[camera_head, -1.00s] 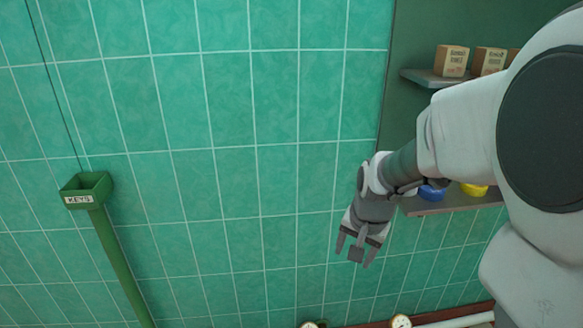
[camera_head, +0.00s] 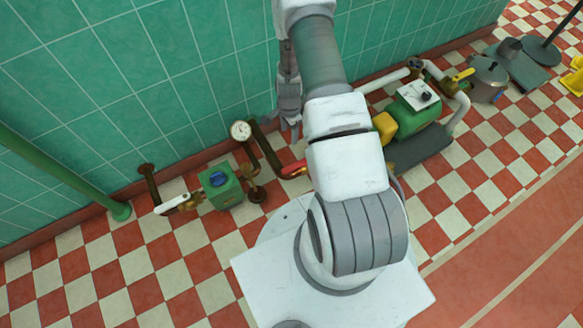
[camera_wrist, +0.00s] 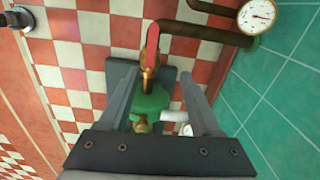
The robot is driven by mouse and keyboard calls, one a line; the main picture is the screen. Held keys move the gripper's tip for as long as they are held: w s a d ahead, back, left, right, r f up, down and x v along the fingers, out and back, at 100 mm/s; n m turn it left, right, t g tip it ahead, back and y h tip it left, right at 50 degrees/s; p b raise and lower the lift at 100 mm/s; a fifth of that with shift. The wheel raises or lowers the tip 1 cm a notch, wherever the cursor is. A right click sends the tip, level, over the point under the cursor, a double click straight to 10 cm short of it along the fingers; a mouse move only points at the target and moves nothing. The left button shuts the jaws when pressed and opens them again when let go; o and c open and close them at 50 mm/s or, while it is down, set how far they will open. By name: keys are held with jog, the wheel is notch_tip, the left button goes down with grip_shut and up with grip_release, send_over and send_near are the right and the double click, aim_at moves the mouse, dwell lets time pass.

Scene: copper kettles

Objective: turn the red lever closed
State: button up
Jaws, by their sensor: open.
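The red lever (camera_wrist: 153,42) sits on a brass valve (camera_wrist: 149,72) in the wrist view, pointing toward the top of the picture. A green body (camera_wrist: 150,103) shows below the valve, between my fingers. In the head view the red lever (camera_head: 293,168) shows just left of my arm, which hides the rest of its valve. My gripper (camera_wrist: 158,85) is open and empty, one finger on each side of the valve in the picture. I cannot tell its distance from the lever. In the head view my gripper (camera_head: 287,113) is in front of the tiled wall, partly hidden by my arm.
A dial gauge (camera_head: 240,131) and brown pipe (camera_head: 266,147) stand left of the lever. A green box with a blue knob (camera_head: 220,186) stands farther left. A green machine (camera_head: 413,112) is right of my arm. Checkered floor (camera_head: 100,270) is clear at lower left.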

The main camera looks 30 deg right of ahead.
jog(key=b, duration=0.1)
send_over(292, 167)
notch_tip(292, 167, down, 6)
jog(key=r, duration=0.1)
jog(key=shift+m, duration=0.3)
notch_tip(292, 167, down, 16)
jog(key=b, duration=0.6)
jog(key=shift+a+f, duration=0.1)
jog(key=shift+f, duration=0.15)
jog(key=shift+c, duration=0.2)
grip_shut()
